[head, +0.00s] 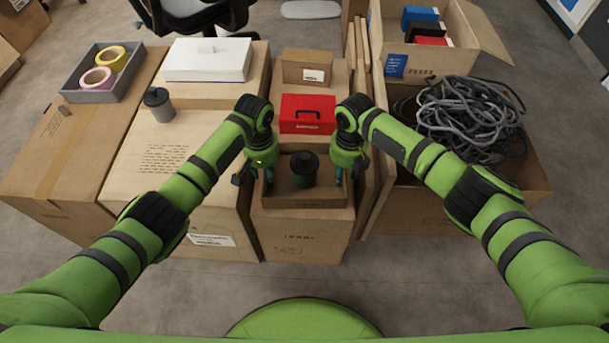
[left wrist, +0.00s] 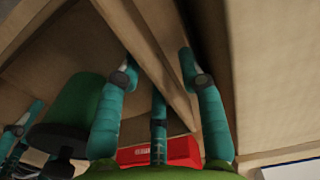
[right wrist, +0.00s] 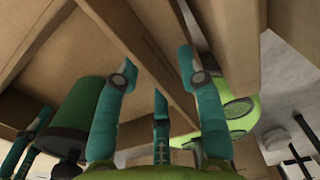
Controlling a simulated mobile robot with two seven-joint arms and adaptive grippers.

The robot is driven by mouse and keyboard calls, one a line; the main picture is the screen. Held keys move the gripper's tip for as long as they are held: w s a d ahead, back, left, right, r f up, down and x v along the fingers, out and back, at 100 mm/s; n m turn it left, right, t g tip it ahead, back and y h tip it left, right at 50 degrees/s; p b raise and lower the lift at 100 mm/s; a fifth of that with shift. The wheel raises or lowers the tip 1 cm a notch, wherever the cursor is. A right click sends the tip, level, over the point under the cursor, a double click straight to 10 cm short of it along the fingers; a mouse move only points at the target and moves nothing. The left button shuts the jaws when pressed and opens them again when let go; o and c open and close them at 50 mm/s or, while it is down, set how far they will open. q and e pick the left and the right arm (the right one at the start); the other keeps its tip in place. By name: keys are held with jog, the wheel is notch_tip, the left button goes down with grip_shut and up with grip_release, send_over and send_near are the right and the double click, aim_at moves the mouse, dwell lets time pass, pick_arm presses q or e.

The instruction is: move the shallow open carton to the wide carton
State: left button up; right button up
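The shallow open carton (head: 308,199) sits on the narrower middle carton (head: 300,233), with a dark green lidded cup (head: 304,172) standing inside it. My left gripper (head: 253,174) is at its left wall and my right gripper (head: 347,173) at its right wall. In the left wrist view, the fingers (left wrist: 162,72) are spread on both sides of a cardboard wall (left wrist: 146,50). In the right wrist view, the fingers (right wrist: 160,72) likewise straddle a wall (right wrist: 135,45). Neither looks clamped; finger contact is hard to tell. The wide carton (head: 190,150) appears to be the one left of the middle carton.
On the wide carton stand a white box (head: 208,62) and a grey lidded cup (head: 159,105); its front top is clear. A red case (head: 307,115) and a small brown box (head: 306,67) stand behind the shallow carton. An open carton of cables (head: 462,205) is at right.

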pick_arm(q)
grip_shut()
pick_arm(e)
grip_shut()
pick_arm(q)
jog(key=shift+r, duration=0.1)
pick_arm(e)
jog(key=shift+r, duration=0.1)
